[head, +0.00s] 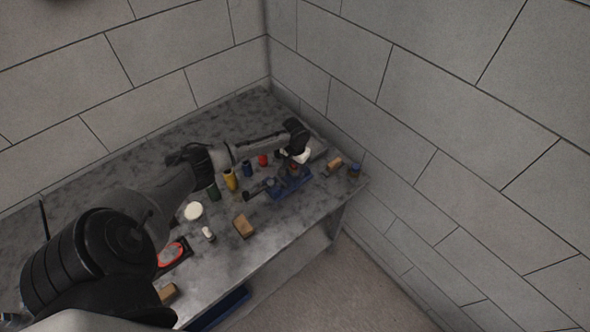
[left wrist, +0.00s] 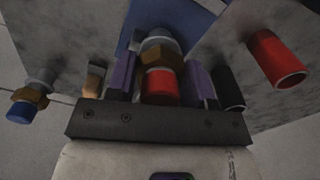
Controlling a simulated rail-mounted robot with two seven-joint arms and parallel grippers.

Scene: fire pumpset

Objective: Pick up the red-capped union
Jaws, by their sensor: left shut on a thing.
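The red-capped union (left wrist: 160,82), with a brass hex nut and a grey end, sits between the two purple-grey fingers of my left gripper (left wrist: 160,80) in the left wrist view. The gripper is shut on it. In the head view my left gripper (head: 296,164) is low over a blue fixture (head: 291,186) near the far right end of the bench. I cannot tell whether the union is clear of what is under it. A blue-capped union (left wrist: 29,103) stands to the left in the left wrist view. My right gripper is not in view.
On the bench (head: 268,240), a red cylinder (head: 263,160), a yellow one (head: 231,181) and a green one (head: 213,193) stand beside my left arm. Wooden blocks (head: 243,226) lie near the front edge. Block walls (head: 330,80) close off the back and right.

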